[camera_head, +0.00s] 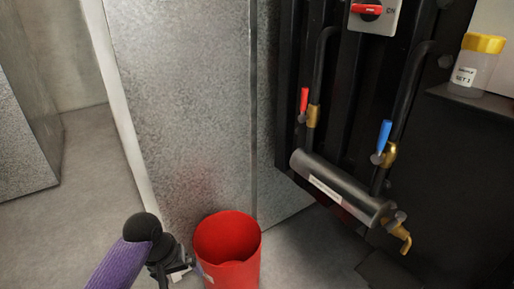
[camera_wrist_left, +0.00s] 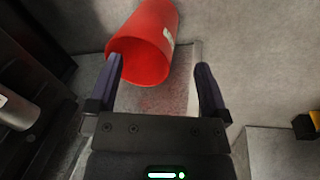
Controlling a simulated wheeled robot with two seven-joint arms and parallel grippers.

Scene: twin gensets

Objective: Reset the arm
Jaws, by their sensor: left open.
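My left arm, in a purple sleeve, comes in at the bottom left of the head view. My left gripper (camera_head: 181,272) is beside the left side of a red bucket (camera_head: 240,275), low in the picture. In the left wrist view the gripper (camera_wrist_left: 160,80) is open, its two dark fingers spread with nothing held between them. The red bucket (camera_wrist_left: 152,30) shows beyond the fingers, and the left finger overlaps its rim. I cannot tell whether finger and bucket touch. My right gripper is not in view.
A dark machine with a red-handled valve (camera_head: 304,100), a blue-handled valve (camera_head: 384,136), a grey cylinder (camera_head: 340,186) and a brass tap (camera_head: 401,236) stands at right. A yellow-lidded jar (camera_head: 475,66) sits on a shelf (camera_head: 470,98). Open floor (camera_head: 75,215) lies at left.

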